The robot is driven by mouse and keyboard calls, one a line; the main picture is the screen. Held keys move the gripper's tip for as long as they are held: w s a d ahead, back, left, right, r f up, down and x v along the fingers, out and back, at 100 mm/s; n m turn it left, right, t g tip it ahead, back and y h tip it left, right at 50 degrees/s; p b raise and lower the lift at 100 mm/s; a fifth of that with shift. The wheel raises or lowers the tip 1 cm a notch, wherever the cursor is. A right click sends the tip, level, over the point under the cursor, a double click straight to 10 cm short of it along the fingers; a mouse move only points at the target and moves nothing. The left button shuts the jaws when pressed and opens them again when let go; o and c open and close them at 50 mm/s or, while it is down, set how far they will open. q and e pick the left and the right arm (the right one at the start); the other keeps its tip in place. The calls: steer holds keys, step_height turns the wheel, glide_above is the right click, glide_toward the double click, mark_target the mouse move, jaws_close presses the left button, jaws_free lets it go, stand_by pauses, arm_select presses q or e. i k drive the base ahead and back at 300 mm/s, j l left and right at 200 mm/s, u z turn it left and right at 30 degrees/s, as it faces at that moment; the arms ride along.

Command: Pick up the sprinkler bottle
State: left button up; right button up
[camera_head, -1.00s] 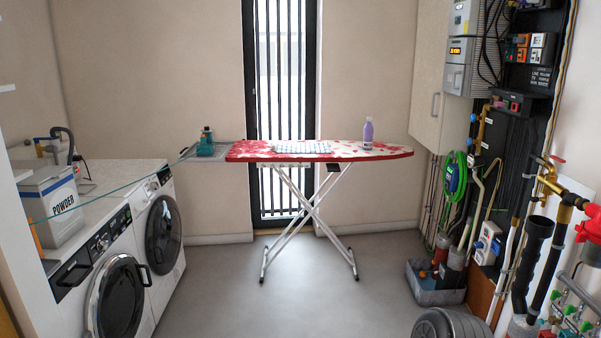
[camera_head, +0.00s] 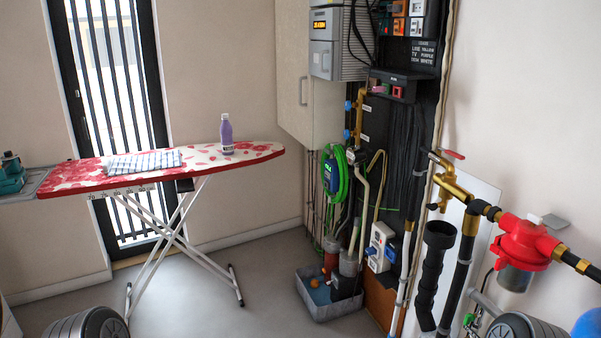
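A purple bottle with a pale cap and a small label (camera_head: 226,134), the only bottle on the board and so likely the sprinkler bottle, stands upright. It is on the right part of the ironing board (camera_head: 255,152), which has a red and white patterned cover. Nothing hides the bottle. Neither of my grippers shows in the head view, so their state and distance to the bottle cannot be seen.
A checked cloth (camera_head: 143,162) lies on the board, left of the bottle. A teal iron (camera_head: 10,172) stands at the board's left end. Pipes with a red valve (camera_head: 524,243) fill the right side. A grey crate (camera_head: 322,305) stands on the floor. Open floor lies before the board.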

mark_target(227, 130)
steer(key=i+l+u, duration=0.2)
steer(key=i, duration=0.25)
steer(key=i+u, duration=0.2)
steer(key=i, duration=0.25)
steer(key=i+l+u, duration=0.15)
steer(key=i, duration=0.25)
steer(key=i+l+u, duration=1.15)
steer(key=l+u, duration=0.25)
